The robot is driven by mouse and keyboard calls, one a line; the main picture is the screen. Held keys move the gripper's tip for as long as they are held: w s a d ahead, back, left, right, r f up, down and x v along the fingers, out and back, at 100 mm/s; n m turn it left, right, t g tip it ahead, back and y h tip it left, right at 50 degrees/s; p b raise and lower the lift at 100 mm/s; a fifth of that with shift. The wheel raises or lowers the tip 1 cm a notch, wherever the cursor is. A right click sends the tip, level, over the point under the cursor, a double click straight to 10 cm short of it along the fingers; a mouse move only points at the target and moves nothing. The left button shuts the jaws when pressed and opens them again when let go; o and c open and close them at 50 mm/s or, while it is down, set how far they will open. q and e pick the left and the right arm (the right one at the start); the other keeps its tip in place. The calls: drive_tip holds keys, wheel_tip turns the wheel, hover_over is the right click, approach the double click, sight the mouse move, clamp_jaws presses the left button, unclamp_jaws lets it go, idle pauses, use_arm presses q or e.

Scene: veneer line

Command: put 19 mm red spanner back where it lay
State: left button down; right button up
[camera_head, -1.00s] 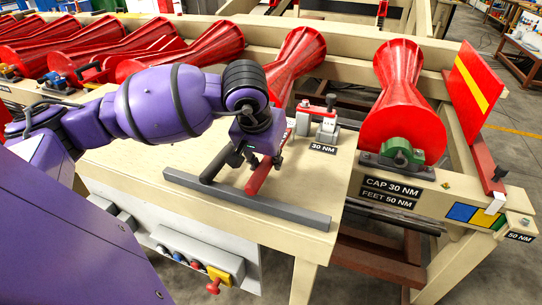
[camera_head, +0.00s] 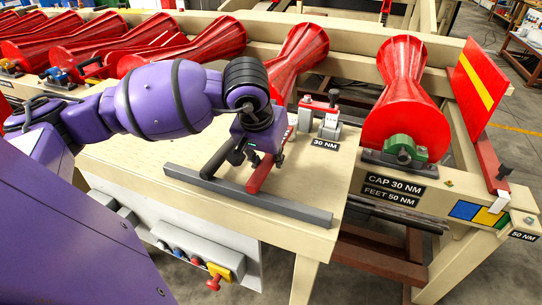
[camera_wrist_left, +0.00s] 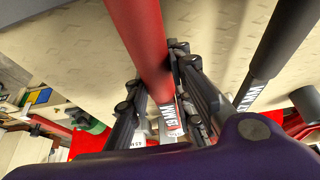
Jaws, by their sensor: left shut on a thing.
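The red spanner (camera_head: 263,173) slants over the beige bench top, with its handle end close to the grey rail. I cannot tell whether it touches the bench. My left gripper (camera_head: 257,150) is shut on it near its upper end. In the left wrist view the red handle (camera_wrist_left: 141,38) runs up between the fingers of my left gripper (camera_wrist_left: 160,112), and a white size label shows by them, too partial to read. A dark spanner (camera_head: 214,164) lies just left of the red one, apart from it; it also shows in the left wrist view (camera_wrist_left: 277,45). My right gripper is out of view.
The grey rail (camera_head: 290,208) runs along the bench's front. A red-topped tool (camera_head: 322,109) stands behind a "30 NM" label (camera_head: 325,145). Red rollers (camera_head: 405,110) line the back and right. Bare bench top (camera_head: 125,156) lies left of the spanners.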

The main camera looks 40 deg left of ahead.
use_arm(q)
drive_tip(key=shift+f, duration=0.2)
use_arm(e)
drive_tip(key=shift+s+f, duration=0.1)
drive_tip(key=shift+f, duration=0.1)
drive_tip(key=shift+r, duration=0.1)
use_arm(q)
drive_tip(key=c, duration=1.5)
unclamp_jaws()
drive_tip(key=shift+o, duration=0.2)
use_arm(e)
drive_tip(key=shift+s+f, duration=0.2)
use_arm(q)
drive_tip(key=shift+r+p, duration=0.5)
drive_tip(key=shift+r, duration=1.75)
drive_tip(key=shift+r+p, duration=0.4)
drive_tip(key=shift+r, duration=1.35)
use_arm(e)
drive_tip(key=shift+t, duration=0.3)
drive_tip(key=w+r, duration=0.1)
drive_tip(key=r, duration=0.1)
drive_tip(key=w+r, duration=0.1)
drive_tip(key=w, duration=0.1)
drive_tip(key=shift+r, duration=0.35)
